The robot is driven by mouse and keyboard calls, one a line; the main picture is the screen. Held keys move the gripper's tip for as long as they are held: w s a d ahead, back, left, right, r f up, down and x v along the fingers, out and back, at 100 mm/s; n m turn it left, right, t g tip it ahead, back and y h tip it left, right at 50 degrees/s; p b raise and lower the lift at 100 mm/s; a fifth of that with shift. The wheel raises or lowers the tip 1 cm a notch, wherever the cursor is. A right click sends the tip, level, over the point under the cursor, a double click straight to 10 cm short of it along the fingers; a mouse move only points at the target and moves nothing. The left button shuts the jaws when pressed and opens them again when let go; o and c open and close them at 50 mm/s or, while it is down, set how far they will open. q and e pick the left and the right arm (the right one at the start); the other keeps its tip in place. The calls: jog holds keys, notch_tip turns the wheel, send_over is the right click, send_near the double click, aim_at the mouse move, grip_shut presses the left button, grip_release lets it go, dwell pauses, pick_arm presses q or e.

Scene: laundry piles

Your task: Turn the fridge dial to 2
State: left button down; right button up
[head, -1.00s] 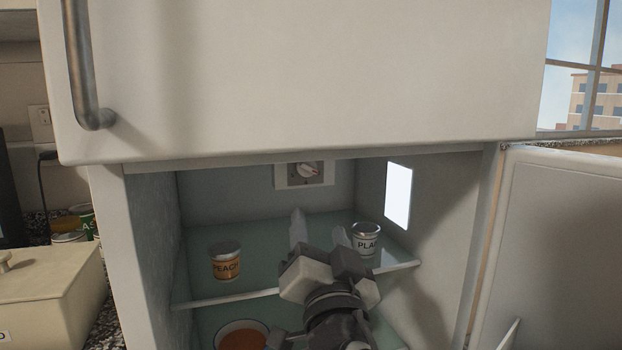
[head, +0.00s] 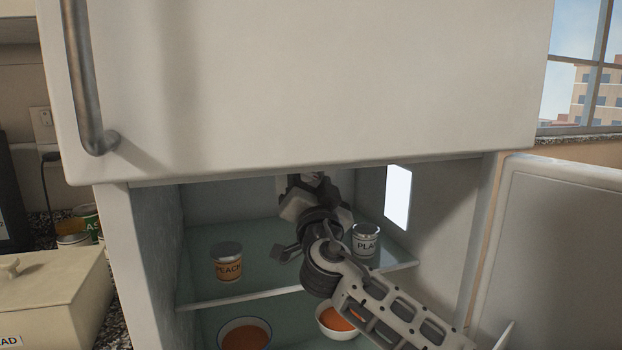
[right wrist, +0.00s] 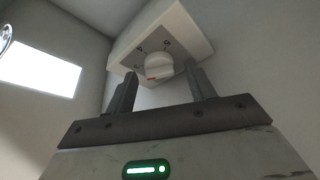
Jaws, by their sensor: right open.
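The fridge dial (right wrist: 158,66) is a round white knob with a red mark at its lower edge. It sits on a grey plate in a white housing (right wrist: 190,35) at the back of the fridge. In the head view my right arm and the upper door's lower edge hide it. My right gripper (right wrist: 163,77) is open, with one finger to each side of the dial and a little short of it in the wrist view; I see no contact. In the head view the right gripper (head: 312,180) reaches high into the fridge. My left gripper is not in view.
Two bowls (head: 244,335) are below. The upper door (head: 330,80) overhangs; the lower door (head: 560,250) is open. A lit panel (head: 398,196) is on the right wall.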

jog(key=c, duration=1)
jog(key=shift+f, duration=0.1)
